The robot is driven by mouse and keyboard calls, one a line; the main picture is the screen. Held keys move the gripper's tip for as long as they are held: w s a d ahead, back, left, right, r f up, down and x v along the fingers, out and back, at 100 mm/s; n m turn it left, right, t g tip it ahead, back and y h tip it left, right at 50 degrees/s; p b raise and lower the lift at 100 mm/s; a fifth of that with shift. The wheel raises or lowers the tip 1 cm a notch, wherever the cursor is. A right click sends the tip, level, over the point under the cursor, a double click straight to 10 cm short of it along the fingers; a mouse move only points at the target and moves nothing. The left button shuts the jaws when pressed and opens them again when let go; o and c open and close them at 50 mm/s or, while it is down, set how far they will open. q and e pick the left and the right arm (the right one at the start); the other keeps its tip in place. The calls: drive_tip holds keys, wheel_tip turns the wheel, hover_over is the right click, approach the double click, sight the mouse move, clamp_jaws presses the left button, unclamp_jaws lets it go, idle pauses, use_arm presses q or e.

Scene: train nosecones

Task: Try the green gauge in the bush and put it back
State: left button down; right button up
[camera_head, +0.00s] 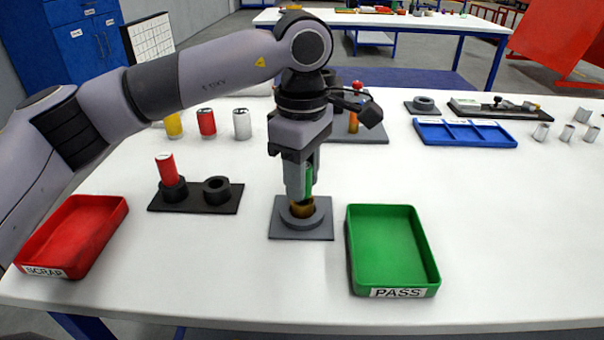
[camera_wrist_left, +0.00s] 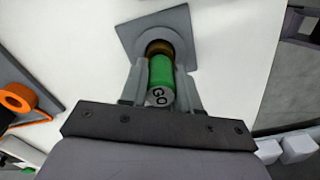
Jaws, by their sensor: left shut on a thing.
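The green gauge (camera_wrist_left: 160,77), marked GO on its end, is held between the fingers of my left gripper (camera_head: 302,190). In the head view only a strip of the gauge (camera_head: 309,178) shows beside the fingers. The brass-coloured bush (camera_head: 302,208) sits in a grey round holder on a square grey plate (camera_head: 284,231). The gauge is in line with the bush, and its lower end meets the bush opening in the wrist view (camera_wrist_left: 158,48). How deep it sits inside cannot be told. My right gripper is not in view.
A black stand (camera_head: 194,208) to the left has two rings; a red gauge (camera_head: 167,170) stands in one, and the other ring (camera_head: 217,190) is empty. A red SCRAP tray (camera_head: 100,207) and a green PASS tray (camera_head: 430,250) flank the front. Cans and a blue tray (camera_head: 465,143) stand farther back.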

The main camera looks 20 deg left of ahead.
use_arm(q)
drive_tip(key=shift+f+b, duration=0.35)
drive_tip(key=shift+f, duration=0.2)
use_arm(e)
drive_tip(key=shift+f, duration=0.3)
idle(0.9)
use_arm(q)
drive_tip(key=shift+r, duration=0.1)
drive_tip(key=shift+r+p, duration=2.8)
drive_tip(key=shift+r, duration=1)
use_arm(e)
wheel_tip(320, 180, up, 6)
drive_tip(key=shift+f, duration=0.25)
